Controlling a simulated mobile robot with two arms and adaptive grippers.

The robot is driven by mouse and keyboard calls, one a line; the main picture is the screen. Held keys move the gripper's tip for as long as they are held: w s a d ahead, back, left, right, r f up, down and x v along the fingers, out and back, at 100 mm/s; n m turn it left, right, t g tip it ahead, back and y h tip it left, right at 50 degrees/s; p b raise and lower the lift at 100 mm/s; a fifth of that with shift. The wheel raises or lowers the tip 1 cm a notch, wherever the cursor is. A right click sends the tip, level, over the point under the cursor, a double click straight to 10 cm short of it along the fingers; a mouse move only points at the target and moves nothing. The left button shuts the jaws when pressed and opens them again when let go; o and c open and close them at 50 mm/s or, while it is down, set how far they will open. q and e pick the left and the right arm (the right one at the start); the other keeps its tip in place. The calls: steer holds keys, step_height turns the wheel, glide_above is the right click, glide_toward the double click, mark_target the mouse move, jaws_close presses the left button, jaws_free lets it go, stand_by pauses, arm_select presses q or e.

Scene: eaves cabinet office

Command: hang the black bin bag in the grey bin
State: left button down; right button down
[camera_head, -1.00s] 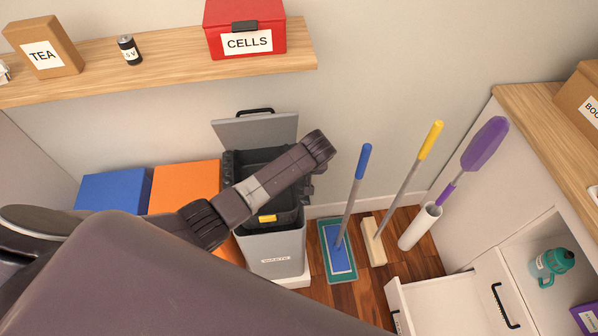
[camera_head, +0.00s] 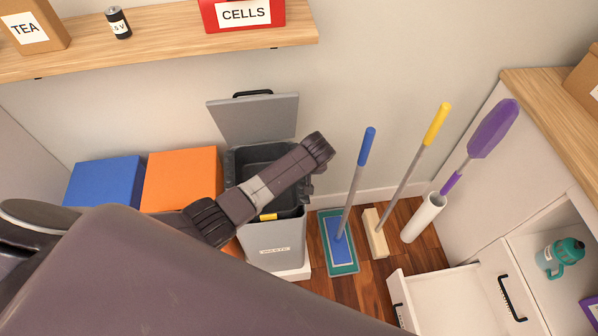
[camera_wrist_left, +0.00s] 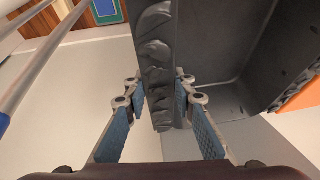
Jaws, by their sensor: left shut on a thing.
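The grey bin (camera_head: 275,243) stands on the floor by the back wall, with its lid (camera_head: 254,118) raised. Its dark inside shows partly behind my left arm, with a small yellow patch (camera_head: 268,217) near the front rim. In the left wrist view, my left gripper (camera_wrist_left: 158,92) is shut on a dark, crumpled strip of the black bin bag (camera_wrist_left: 157,50), beside a dark grey box-like wall. In the head view the left gripper is hidden by my arm over the bin. How much of the rim the bag covers cannot be told. My right gripper is not in view.
A blue box (camera_head: 104,182) and an orange box (camera_head: 180,178) stand left of the bin. A blue-handled mop (camera_head: 353,190), a yellow-handled broom (camera_head: 405,170) and a purple duster (camera_head: 490,130) stand right. An open drawer (camera_head: 450,290) juts out front right. A shelf (camera_head: 170,50) runs above.

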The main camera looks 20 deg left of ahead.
arm_select(q)
steer(key=shift+f, duration=0.15)
steer(key=c, duration=1.5)
jaws_free()
steer(key=shift+c, duration=0.2)
steer(key=v, duration=1.2)
